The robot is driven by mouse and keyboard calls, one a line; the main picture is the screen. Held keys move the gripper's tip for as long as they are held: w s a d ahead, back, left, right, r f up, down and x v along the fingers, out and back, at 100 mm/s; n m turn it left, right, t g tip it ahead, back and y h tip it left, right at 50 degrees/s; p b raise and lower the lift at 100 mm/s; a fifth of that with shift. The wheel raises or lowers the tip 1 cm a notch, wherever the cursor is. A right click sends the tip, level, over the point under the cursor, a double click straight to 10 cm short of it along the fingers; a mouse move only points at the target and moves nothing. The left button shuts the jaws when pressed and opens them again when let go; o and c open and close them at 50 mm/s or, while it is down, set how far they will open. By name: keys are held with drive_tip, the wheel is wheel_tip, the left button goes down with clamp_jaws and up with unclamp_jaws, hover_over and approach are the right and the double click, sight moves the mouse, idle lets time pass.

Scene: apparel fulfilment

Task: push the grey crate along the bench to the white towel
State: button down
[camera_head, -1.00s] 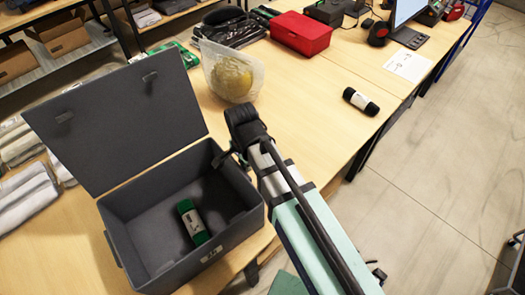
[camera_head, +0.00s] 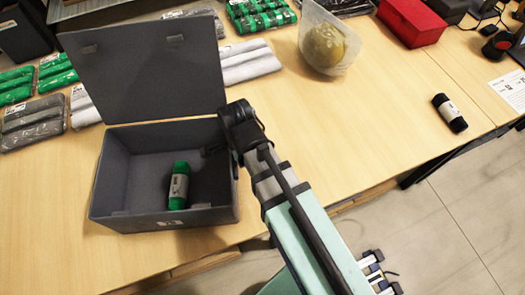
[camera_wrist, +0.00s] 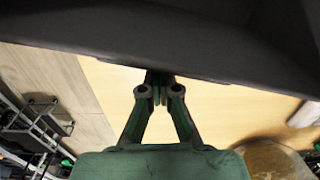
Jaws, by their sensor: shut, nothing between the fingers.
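The grey crate (camera_head: 165,216) stands on the bench with its lid (camera_head: 150,70) open and tilted back. A green rolled item with a pale band (camera_head: 179,186) lies inside. My gripper (camera_head: 212,151) is at the crate's right side, its tips small and dark here. In the wrist view my gripper (camera_wrist: 157,88) is shut and empty, its tips close to the dark crate wall (camera_wrist: 170,35); I cannot tell if they touch. A white towel (camera_head: 248,64) in clear wrap lies behind and right of the crate; another pale one (camera_head: 84,104) lies left of it.
Green packs (camera_head: 262,16) and dark grey packs (camera_head: 32,122) lie behind and left. A bagged yellow item (camera_head: 328,46), a red box (camera_head: 412,20) and a black roll (camera_head: 449,112) stand or lie to the right. Bare bench (camera_head: 50,215) is clear at front left.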

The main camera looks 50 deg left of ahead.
drive_tip(key=s+a, duration=0.3)
drive_tip(key=s, duration=0.7)
drive_tip(key=s+a, duration=0.4)
drive_tip(key=s, duration=0.6)
drive_tip(key=s+a, duration=0.4)
drive_tip(key=s, duration=0.6)
drive_tip(key=shift+d, duration=0.1)
drive_tip(key=w+d+r+b, duration=0.1)
drive_tip(key=w+r+b, duration=0.1)
drive_tip(key=r, duration=0.8)
drive_tip(key=shift+w+d+b, duration=0.15)
drive_tip(key=shift+w+b, duration=0.15)
drive_tip(key=shift+w, duration=0.5)
